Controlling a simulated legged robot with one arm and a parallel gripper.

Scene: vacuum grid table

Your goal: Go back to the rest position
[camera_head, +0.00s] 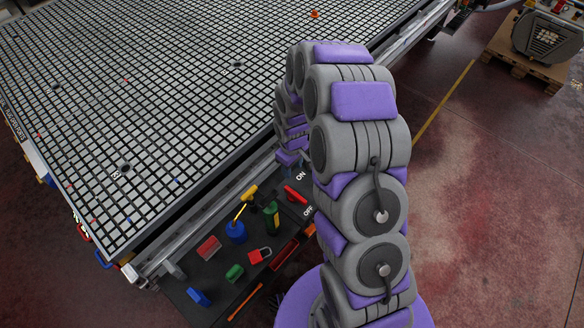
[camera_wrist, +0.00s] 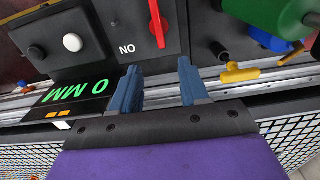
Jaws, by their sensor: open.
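My gripper (camera_wrist: 160,82) shows in the wrist view with its two blue fingers apart and nothing between them. It is over the edge of the panel, just below the red switch handle (camera_wrist: 157,24) in the picture. In the head view my grey and purple arm rises on the right and bends down toward the table's near edge. The gripper's fingers are hard to make out there. The red switch handle also shows in the head view (camera_head: 295,195), between the ON and OFF marks, apart from the arm in the picture.
The grid table (camera_head: 110,90) fills the upper left. A dark tool shelf (camera_head: 215,275) along its edge holds a blue container (camera_head: 236,232), a red padlock (camera_head: 259,256) and several other items. The wrist view shows a green display (camera_wrist: 75,93) and white button (camera_wrist: 72,42).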

